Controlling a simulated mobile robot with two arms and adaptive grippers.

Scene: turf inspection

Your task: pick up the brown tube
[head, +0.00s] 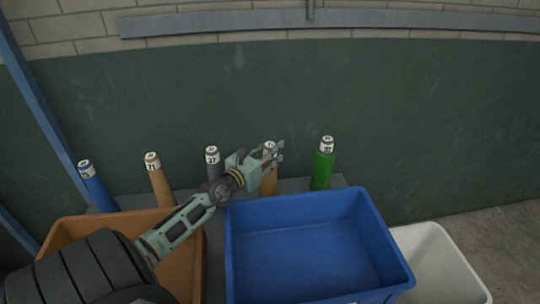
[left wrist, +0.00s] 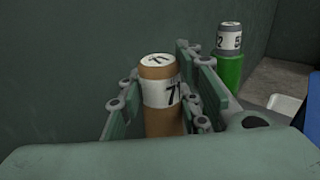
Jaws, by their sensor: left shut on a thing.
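A brown tube (head: 269,183) with a white label band stands upright on the grey ledge behind the blue bin. My left gripper (head: 267,155) is at its upper part, partly covering it. In the left wrist view the brown tube (left wrist: 161,95), its label showing a 7, sits between the fingers of my left gripper (left wrist: 160,105), which is shut on it. A second brown tube (head: 160,184) stands further left, apart from my gripper. My right gripper is not in view.
A blue tube (head: 97,187), a grey tube (head: 212,162) and a green tube (head: 322,170) stand on the same grey ledge (head: 295,186). In front are an orange bin (head: 190,262), an empty blue bin (head: 315,218) and a white bin (head: 440,262). A dark green wall (head: 400,120) is close behind.

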